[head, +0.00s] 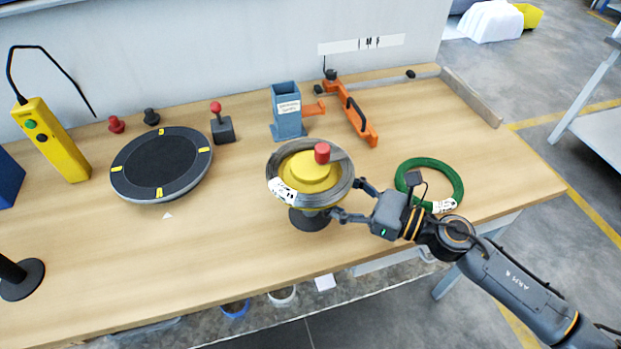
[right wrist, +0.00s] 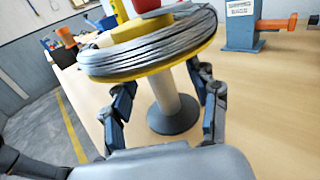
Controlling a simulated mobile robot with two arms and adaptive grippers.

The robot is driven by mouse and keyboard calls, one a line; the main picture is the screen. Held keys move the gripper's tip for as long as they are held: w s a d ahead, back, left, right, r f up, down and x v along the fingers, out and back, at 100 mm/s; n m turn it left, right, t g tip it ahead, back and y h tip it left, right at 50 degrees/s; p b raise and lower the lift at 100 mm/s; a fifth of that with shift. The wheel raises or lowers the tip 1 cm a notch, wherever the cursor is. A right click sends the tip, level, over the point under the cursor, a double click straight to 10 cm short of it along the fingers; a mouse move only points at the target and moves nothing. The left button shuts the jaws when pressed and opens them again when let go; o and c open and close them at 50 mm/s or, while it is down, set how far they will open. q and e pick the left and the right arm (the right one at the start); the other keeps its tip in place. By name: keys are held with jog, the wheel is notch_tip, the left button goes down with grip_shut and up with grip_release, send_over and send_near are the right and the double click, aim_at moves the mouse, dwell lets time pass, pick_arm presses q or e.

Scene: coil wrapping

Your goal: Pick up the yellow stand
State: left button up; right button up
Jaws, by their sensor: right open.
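The yellow stand (head: 309,172) stands upright near the middle of the table, with a red knob (head: 322,152) on top. A coil of grey wire (head: 345,180) lies around its yellow top. In the right wrist view its pale post (right wrist: 173,97) and dark round base (right wrist: 174,117) show below the coil (right wrist: 150,42). My right gripper (head: 346,200) reaches in from the right at post height, below the coil. Its fingers are open, one on each side of the post, as the right wrist view also shows (right wrist: 163,105). My left gripper is out of view.
A green coil (head: 459,182) lies right of the stand, close to my right wrist. A blue holder (head: 287,112) and an orange tool (head: 352,108) stand behind. A black turntable (head: 160,165) and a yellow control box (head: 50,140) are left. The front middle is clear.

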aim_at(315, 184)
jog(key=a, duration=0.1)
jog(key=w+a+p, duration=0.1)
jog(key=a+r+p, duration=0.1)
jog(key=shift+w+a, duration=0.15)
jog(key=shift+a, duration=0.25)
jog(key=shift+w+a+f, duration=0.2)
jog(key=shift+a, duration=0.3)
jog(key=shift+d, duration=0.1)
jog(key=shift+c, duration=1.1)
grip_shut()
jog(key=shift+r, duration=0.15)
